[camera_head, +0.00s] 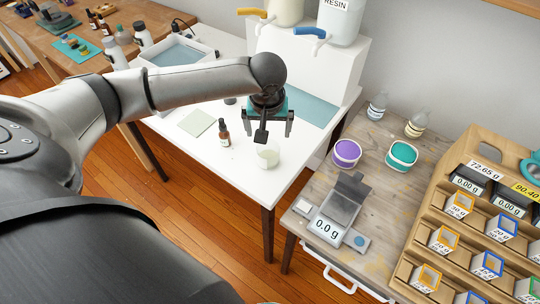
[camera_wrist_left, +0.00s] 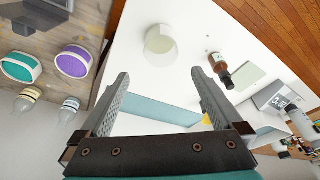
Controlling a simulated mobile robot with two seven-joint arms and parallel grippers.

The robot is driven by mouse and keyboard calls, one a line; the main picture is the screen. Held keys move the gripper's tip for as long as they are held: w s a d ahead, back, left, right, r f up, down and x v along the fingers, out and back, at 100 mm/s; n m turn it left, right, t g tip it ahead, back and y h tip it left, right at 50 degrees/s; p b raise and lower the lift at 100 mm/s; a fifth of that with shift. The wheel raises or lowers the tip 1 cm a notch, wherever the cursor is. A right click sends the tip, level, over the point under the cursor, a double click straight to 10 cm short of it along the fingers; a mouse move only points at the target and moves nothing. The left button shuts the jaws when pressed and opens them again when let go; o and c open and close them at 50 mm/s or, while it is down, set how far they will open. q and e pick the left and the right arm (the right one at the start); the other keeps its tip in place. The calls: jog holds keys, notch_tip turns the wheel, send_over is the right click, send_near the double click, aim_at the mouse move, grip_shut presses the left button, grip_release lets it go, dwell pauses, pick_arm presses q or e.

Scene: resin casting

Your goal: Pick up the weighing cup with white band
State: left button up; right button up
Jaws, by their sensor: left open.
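A small translucent pale cup (camera_head: 267,158) stands on the white table near its front right edge. It also shows in the wrist view (camera_wrist_left: 160,42) as a round pale shape beyond my fingertips. I cannot make out a white band on it. My left gripper (camera_head: 268,130) hangs above and slightly behind the cup in the head view. In the wrist view my left gripper (camera_wrist_left: 160,76) has its two fingers wide apart with nothing between them. The cup is apart from the fingers. My right gripper is not in view.
A brown dropper bottle (camera_head: 224,133) stands left of the cup, near a pale green square (camera_head: 197,123). A scale (camera_head: 341,207) reading 0.0 g, purple tub (camera_head: 346,153) and teal tub (camera_head: 402,156) are on the wooden bench. A wooden rack (camera_head: 437,205) is at right.

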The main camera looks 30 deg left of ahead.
pick_arm(q)
jog(key=b, duration=0.2)
send_near(268, 153)
jog(key=shift+s+d+f, duration=0.35)
jog(key=shift+d+f, duration=0.15)
jog(key=shift+f, duration=0.05)
jog(key=shift+s+b+x, duration=0.2)
jog(key=shift+b+x, duration=0.65)
jog(key=shift+x, duration=1.8)
jog(key=shift+a, duration=0.1)
jog(key=c, duration=1.2)
jog(key=shift+r, duration=0.2)
notch_tip(268, 153, up, 19)
jog(key=p, duration=0.4)
jog(key=shift+r, duration=0.25)
